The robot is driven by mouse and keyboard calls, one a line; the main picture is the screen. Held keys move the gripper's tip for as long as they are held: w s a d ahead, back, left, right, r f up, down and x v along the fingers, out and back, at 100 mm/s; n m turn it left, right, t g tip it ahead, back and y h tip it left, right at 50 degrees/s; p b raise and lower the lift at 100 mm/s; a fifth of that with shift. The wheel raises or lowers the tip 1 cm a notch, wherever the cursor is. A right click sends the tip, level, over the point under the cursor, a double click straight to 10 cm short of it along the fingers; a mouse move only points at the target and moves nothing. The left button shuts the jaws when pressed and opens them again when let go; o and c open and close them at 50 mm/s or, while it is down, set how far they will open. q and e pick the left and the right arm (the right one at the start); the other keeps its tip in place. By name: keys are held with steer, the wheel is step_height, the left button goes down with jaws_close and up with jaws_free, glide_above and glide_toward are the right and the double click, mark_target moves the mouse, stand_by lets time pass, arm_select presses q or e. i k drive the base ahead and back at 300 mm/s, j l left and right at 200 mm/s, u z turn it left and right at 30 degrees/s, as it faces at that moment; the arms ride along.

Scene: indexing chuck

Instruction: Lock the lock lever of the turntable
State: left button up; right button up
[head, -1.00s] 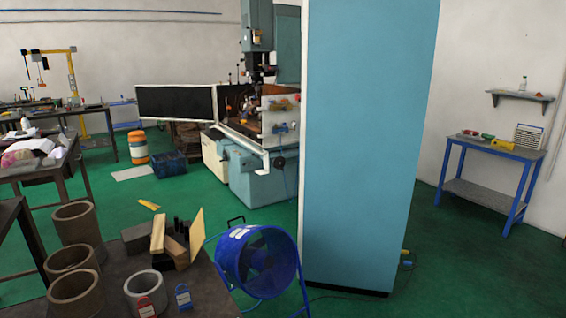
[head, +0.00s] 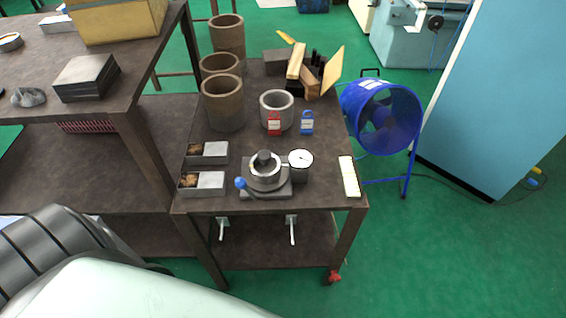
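The turntable (head: 266,176) is a small grey indexing chuck on a square base, near the front edge of the small dark table. Its lock lever has a blue ball knob (head: 240,183) on the left side of the base. Whether the lever is locked cannot be told at this size. Neither of my grippers is in view; a part of my own body shows at the lower left.
The dark table (head: 222,139) also holds two small boxes (head: 208,153), several cylinders (head: 222,103), red (head: 274,124) and blue (head: 307,123) tags, wood blocks (head: 297,62) and a pale strip (head: 349,176). A blue fan (head: 381,116) stands right. A larger bench (head: 130,60) adjoins on the left.

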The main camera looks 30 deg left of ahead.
mark_target(241, 183)
steer(key=u, duration=1.3)
steer(key=j+u, duration=0.3)
steer(key=j, duration=0.15)
